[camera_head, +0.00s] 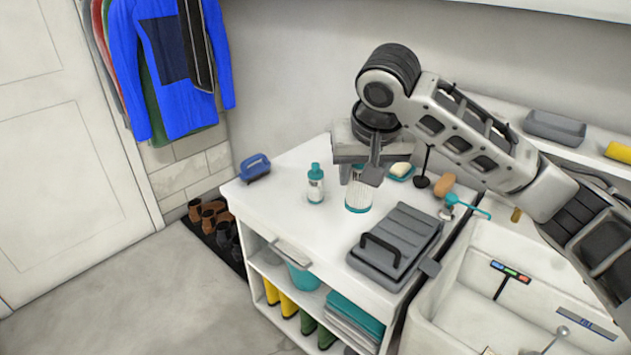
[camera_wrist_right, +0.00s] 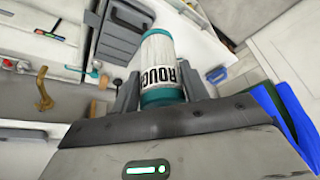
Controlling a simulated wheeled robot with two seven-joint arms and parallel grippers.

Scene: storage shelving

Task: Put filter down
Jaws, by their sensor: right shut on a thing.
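The filter (camera_head: 358,194) is a white pleated cylinder with teal ends, upright over the white counter (camera_head: 290,178). My right gripper (camera_head: 360,174) points down from above and is shut on the filter's upper part. In the right wrist view the filter (camera_wrist_right: 157,62) stands between the two fingers of the gripper (camera_wrist_right: 162,90), with dark lettering on its side. The filter's base is at or just above the counter; I cannot tell whether it touches. My left gripper is not in view.
A teal-capped bottle (camera_head: 315,184) stands left of the filter. A grey case (camera_head: 397,244) lies in front, to the right. A soap dish (camera_head: 401,171) and a brush (camera_head: 444,185) are to the right, before the sink (camera_head: 480,290). A blue object (camera_head: 255,167) sits at the left corner.

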